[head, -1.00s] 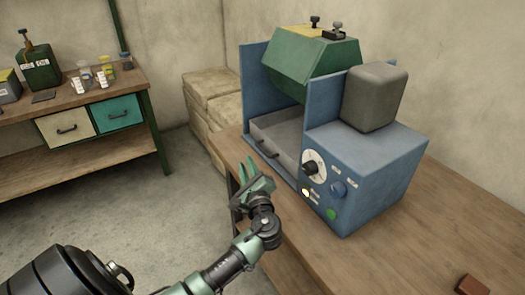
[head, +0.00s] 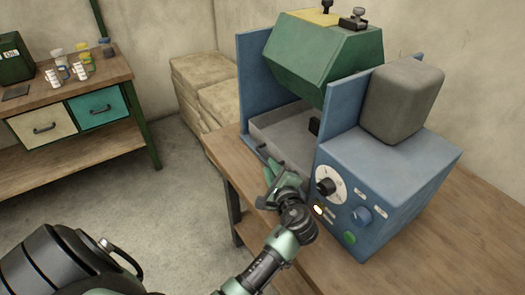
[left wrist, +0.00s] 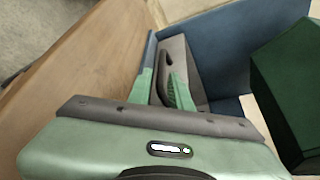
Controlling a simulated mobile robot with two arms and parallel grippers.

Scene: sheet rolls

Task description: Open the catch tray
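The catch tray (head: 290,143) is a grey, shallow tray low between the blue side walls of the machine (head: 390,165), under a green hopper-like body (head: 325,60). It sits in the machine, with a dark handle (head: 263,153) on its front. My left gripper (head: 272,178) is close in front of the tray in the head view. In the left wrist view its green fingers (left wrist: 162,78) are apart, with the dark handle (left wrist: 168,62) between them; I cannot tell whether they touch it. The tray's grey front (left wrist: 187,60) shows behind. My right gripper is not in view.
The machine stands on a wooden table (head: 440,235). A dial, knob and green button are on its front, close to my left wrist. A grey block (head: 402,103) sits on top. Stacked pale blocks (head: 200,85) and a bench with drawers (head: 75,100) stand left.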

